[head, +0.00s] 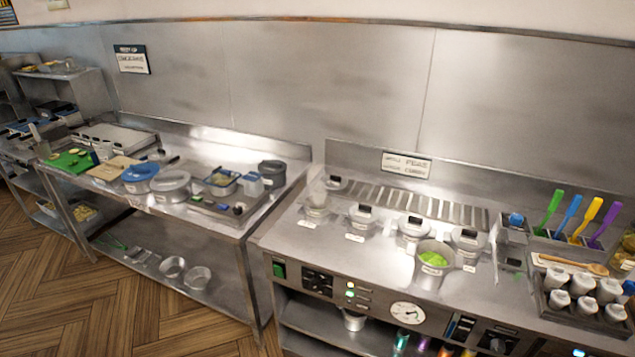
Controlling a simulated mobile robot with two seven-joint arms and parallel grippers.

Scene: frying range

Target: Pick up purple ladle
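The purple ladle (605,222) stands in a grey holder (545,241) at the right end of the range. Its purple handle points up and leans to the right, and its lower end is hidden in the holder. It is the rightmost of a row with a yellow ladle (587,218), a blue ladle (569,214) and a green ladle (550,209). Neither of my grippers shows in the head view.
Below the holder, a rack of several white-lidded shakers (583,289) and a wooden spoon (570,263) stand close in front. Lidded pots (412,230) and an open pot with green contents (433,262) stand left of it. The steel back wall (530,115) rises behind. The wooden floor (110,290) is clear at lower left.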

